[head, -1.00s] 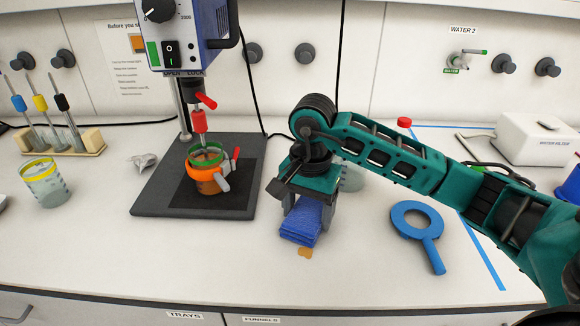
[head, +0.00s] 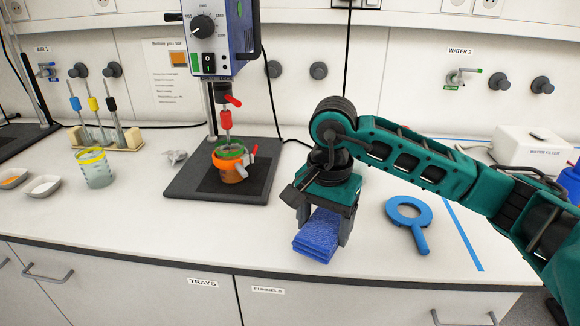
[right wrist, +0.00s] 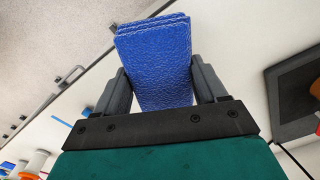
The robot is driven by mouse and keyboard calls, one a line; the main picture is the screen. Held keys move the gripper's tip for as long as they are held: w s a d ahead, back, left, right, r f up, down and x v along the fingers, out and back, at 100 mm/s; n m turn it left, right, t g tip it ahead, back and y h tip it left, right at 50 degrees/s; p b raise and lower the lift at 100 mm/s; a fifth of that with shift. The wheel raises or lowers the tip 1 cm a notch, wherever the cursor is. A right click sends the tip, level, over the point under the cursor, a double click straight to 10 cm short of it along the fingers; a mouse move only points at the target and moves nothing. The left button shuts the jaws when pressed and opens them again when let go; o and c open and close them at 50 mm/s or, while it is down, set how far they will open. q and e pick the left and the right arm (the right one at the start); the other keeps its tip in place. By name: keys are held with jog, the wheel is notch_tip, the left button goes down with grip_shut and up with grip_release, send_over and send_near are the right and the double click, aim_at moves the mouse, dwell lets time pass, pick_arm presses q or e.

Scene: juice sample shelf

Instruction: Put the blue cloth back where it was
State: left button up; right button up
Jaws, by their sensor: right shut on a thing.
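The folded blue cloth (head: 317,240) is held between the fingers of my right gripper (head: 324,222), over the front part of the white bench. In the right wrist view the cloth (right wrist: 155,62) sticks out beyond the two grey fingers (right wrist: 160,88), which press on its sides. I cannot tell whether its lower end touches the bench. The bench right under and behind the cloth is hidden by the cloth and gripper. My left gripper is not in view.
A stirrer stand (head: 180,185) with an orange-clamped beaker (head: 230,170) stands left of my right gripper. A blue ring with a handle (head: 420,238) lies to the right. A yellow-rimmed beaker (head: 96,170) stands at left. The bench front between that beaker and the cloth is clear.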

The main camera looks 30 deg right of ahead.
jog(key=r, duration=0.1)
jog(key=r+p, duration=0.1)
jog(key=r, duration=0.1)
jog(key=shift+w+d+r+p, duration=0.2)
jog(key=shift+p, duration=0.1)
jog(key=shift+r, duration=0.3)
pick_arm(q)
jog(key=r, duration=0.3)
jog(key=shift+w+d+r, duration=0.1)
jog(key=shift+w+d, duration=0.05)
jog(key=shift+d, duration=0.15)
pick_arm(e)
jog(key=shift+f, duration=0.1)
